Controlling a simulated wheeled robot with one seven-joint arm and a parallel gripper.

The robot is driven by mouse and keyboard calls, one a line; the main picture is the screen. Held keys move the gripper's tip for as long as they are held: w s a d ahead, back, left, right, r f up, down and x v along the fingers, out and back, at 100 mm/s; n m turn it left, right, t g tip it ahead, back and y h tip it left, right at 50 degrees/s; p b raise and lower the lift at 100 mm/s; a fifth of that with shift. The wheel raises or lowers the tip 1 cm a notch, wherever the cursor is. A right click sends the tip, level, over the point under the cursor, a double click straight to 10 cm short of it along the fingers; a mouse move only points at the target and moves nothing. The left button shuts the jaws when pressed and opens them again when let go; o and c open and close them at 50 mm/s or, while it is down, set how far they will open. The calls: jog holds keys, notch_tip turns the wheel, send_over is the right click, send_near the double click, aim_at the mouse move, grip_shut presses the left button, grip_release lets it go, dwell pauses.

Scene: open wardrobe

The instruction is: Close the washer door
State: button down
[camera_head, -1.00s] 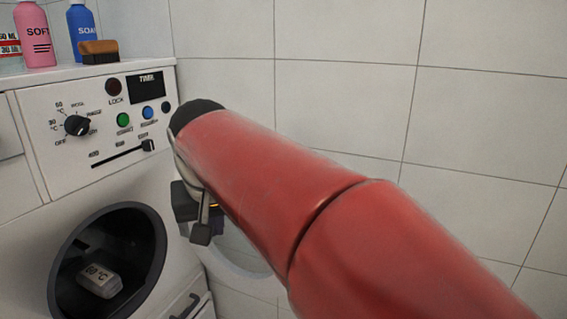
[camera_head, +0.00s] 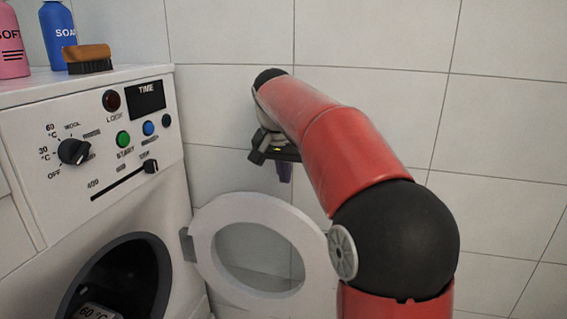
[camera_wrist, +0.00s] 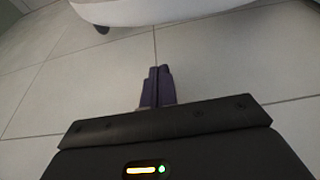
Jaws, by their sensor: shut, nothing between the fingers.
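The white washer (camera_head: 110,205) stands at the left in the head view, with its round dark-rimmed opening (camera_head: 160,275) uncovered. Its door, a white ring (camera_head: 207,238) with a clear middle, is swung wide open to the right of the opening. My gripper (camera_head: 285,174) points down above the door, near the tiled wall, apart from the door as far as I can tell. In the wrist view its purple fingers (camera_wrist: 155,84) are together and empty. A white curved edge at the top of the wrist view may be the door.
On the washer top stand a pink bottle (camera_head: 12,50), a blue bottle (camera_head: 58,35) and a brown brush (camera_head: 88,58). The tiled wall (camera_head: 370,60) lies behind my arm.

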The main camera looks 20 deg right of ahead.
jog(key=shift+s+a+f, duration=0.4)
jog(key=shift+s+f, duration=0.25)
jog(key=shift+f, duration=0.15)
jog(key=shift+s+a+f, duration=0.4)
jog(key=shift+s+f, duration=0.2)
jog(key=shift+f, duration=0.2)
